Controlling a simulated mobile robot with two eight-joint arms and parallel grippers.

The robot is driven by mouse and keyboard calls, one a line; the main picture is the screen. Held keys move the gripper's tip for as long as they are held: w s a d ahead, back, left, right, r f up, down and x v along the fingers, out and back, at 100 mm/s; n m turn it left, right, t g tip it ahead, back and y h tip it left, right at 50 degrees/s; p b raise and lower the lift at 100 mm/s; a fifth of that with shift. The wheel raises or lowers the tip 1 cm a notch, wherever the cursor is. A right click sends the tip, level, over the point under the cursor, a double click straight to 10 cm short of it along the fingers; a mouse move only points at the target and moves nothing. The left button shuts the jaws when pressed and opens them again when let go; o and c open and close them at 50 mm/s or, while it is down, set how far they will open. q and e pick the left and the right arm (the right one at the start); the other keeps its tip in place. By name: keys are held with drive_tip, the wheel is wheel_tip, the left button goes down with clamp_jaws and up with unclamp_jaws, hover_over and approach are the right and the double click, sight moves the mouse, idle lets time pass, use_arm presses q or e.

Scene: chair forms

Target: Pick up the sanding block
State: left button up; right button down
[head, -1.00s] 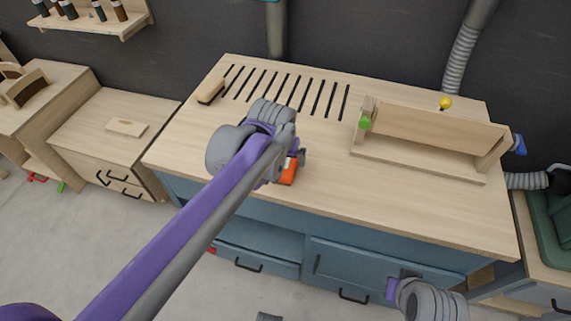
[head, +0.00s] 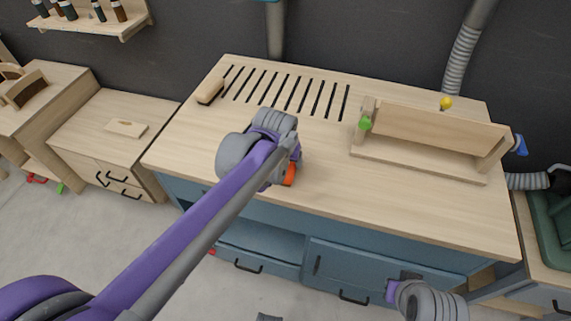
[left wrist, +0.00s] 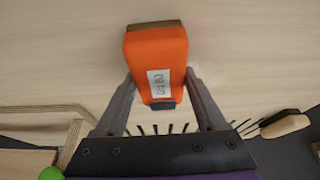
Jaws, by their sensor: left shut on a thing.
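The sanding block is orange with a brown face and a white label. It shows in the left wrist view (left wrist: 157,62) between the fingers, and partly in the head view (head: 290,175) behind my wrist. My left gripper (left wrist: 160,92) is shut on it, one finger along each side. In the head view my left gripper (head: 287,165) is over the front middle of the workbench top. I cannot tell whether the block touches the bench. My right gripper (head: 404,278) is low at the bench front, and its fingers are not clear.
The wooden workbench (head: 340,200) has slots at the back left. A wooden-handled brush (head: 210,90) lies beside them. A wooden jig (head: 430,135) with green and yellow knobs stands on the right. The bench front between gripper and jig is clear.

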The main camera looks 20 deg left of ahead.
use_arm(q)
drive_tip(key=shift+r, duration=0.1)
wheel_tip(320, 180, up, 10)
drive_tip(key=shift+f+p, duration=0.1)
drive_tip(key=shift+p, duration=0.5)
drive_tip(key=o, duration=0.7)
drive_tip(key=c, duration=0.4)
drive_tip(key=shift+c, duration=0.3)
